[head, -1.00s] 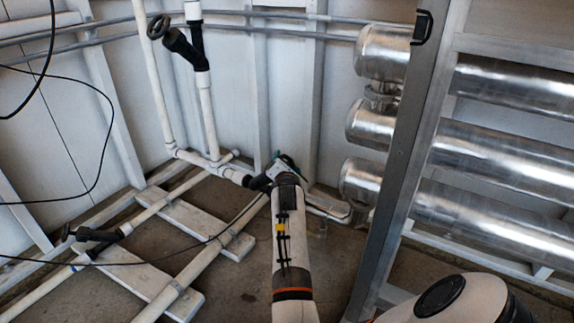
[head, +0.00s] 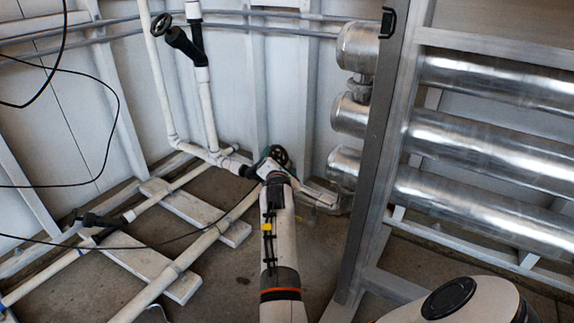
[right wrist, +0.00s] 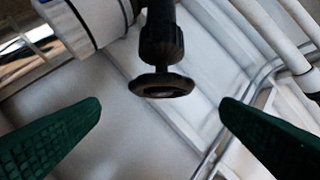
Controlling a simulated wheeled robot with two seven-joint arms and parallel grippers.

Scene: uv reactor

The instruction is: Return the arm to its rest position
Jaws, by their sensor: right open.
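My right arm reaches from the bottom centre of the head view toward the white pipework. Its gripper (head: 273,163) is at the far end, small and partly hidden by the wrist, close to a pipe joint. In the right wrist view my right gripper (right wrist: 162,108) is open, with its two green ribbed fingers wide apart and nothing between the tips. A black valve handwheel (right wrist: 162,87) on a dark stem shows just beyond the gap; I cannot tell its exact distance. My left gripper is not in view.
Steel reactor cylinders (head: 480,145) stand at the right behind a grey frame post (head: 370,170). White pipes (head: 185,262) run along the floor at left. A black valve (head: 178,38) is high on a pipe. Black cables (head: 115,110) hang at left.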

